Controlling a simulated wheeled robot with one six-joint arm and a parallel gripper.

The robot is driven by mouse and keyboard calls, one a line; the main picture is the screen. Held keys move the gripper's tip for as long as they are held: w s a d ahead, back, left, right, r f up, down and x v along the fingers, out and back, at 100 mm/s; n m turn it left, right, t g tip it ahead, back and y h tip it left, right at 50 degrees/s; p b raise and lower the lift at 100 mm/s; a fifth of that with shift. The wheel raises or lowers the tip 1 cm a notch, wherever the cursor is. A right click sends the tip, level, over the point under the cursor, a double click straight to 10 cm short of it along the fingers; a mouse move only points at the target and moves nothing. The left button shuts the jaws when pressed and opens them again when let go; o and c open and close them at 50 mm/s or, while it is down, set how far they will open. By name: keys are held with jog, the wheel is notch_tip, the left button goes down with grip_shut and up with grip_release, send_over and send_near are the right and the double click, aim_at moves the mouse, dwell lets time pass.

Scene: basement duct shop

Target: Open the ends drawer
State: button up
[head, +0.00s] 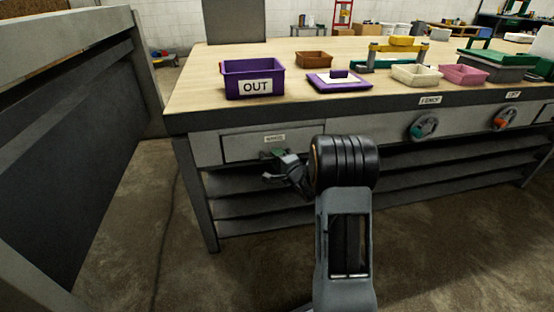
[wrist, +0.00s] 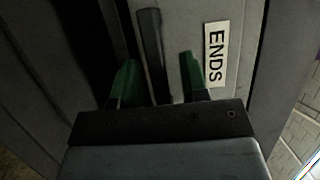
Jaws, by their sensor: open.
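The ends drawer (head: 238,148) is a grey front at the left end of the workbench and looks shut. Its white label reads ENDS (wrist: 215,54) in the wrist view; in the head view the label (head: 275,138) is too small to read. The drawer's dark bar handle (wrist: 150,42) shows in the wrist view. My gripper (wrist: 157,72) is open, with one green fingertip on each side of the handle's line; I cannot tell whether either touches it. In the head view my gripper (head: 272,164) is at the drawer front and hides the handle.
The wooden bench top (head: 205,107) holds a purple OUT bin (head: 232,78), a brown tray (head: 313,59) and several other trays. Two round dials (head: 424,127) (head: 506,118) are on the bench front to the right. A grey panel (head: 70,160) stands at left; floor between is clear.

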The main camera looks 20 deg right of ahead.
grip_shut()
dwell(0.4)
